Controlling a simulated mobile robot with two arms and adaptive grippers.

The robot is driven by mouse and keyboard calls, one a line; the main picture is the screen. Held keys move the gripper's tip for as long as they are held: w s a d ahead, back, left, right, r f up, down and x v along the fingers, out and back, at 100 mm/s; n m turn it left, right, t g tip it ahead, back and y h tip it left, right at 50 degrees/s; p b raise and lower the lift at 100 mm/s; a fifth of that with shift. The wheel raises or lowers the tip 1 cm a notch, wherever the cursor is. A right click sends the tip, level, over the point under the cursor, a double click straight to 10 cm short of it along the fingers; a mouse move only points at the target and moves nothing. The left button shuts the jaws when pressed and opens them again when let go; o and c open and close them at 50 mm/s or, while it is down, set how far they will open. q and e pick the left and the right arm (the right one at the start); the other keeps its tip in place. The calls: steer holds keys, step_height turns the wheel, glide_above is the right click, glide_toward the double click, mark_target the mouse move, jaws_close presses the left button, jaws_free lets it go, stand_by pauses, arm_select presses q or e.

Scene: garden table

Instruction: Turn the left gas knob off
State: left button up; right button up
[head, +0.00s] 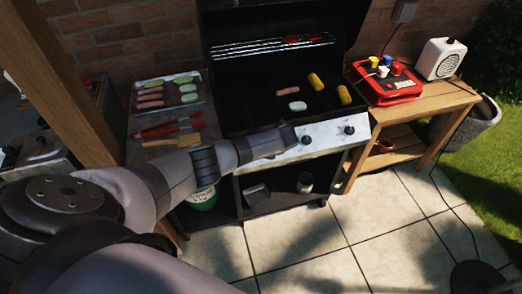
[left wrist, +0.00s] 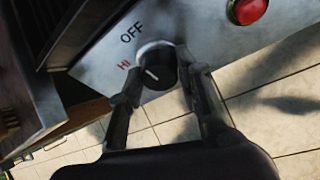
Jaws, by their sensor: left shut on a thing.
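The left gas knob (left wrist: 157,68) is round and black with a short white pointer line, on the grill's pale metal front panel (left wrist: 105,62). The words OFF and HI are printed beside it; the pointer is not at OFF. My left gripper (left wrist: 158,75) is shut on the knob, one finger on each side. In the head view my left gripper (head: 287,136) reaches the left part of the panel and hides this knob. The right knob (head: 349,130) is dark and free. My right gripper is not in view.
A red button (left wrist: 249,9) sits right of the held knob. Corn (head: 316,81) and other food lie on the open grill. A tray (head: 151,113) and red-handled tools stand on the left shelf. A wooden table (head: 415,112) holds a red box (head: 388,95) on the right.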

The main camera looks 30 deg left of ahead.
arm_select(q)
steer(key=o, duration=1.1)
steer(key=shift+o, duration=0.2)
steer(key=v, duration=1.2)
steer(key=shift+f, duration=0.1)
steer(key=s+d+f+n+h+b, duration=0.15)
steer(key=s+f+n, duration=0.3)
steer(key=f, duration=0.65)
steer(key=s+d+f+n+h+b, duration=0.15)
steer(key=s+f+n, duration=0.35)
steer(key=f, duration=0.5)
steer(key=s+d+f+n+h+b, duration=0.15)
steer(key=s+f+n, duration=0.25)
steer(key=s+f, duration=0.5)
steer(key=s+d+f+n+b, duration=0.1)
steer(key=s+f+n, duration=0.3)
steer(key=s, duration=0.6)
steer(key=s+d+f+n+g+h+b, duration=0.1)
steer(key=s+f+n, duration=0.4)
steer(key=s+f, duration=0.3)
steer(key=s+d+f+n+h+b, duration=0.1)
steer(key=s+f+n, duration=0.4)
steer(key=s, duration=0.8)
steer(key=shift+s+f+g, duration=0.3)
steer(key=shift+s+f, duration=0.1)
steer(key=shift+f, duration=0.4)
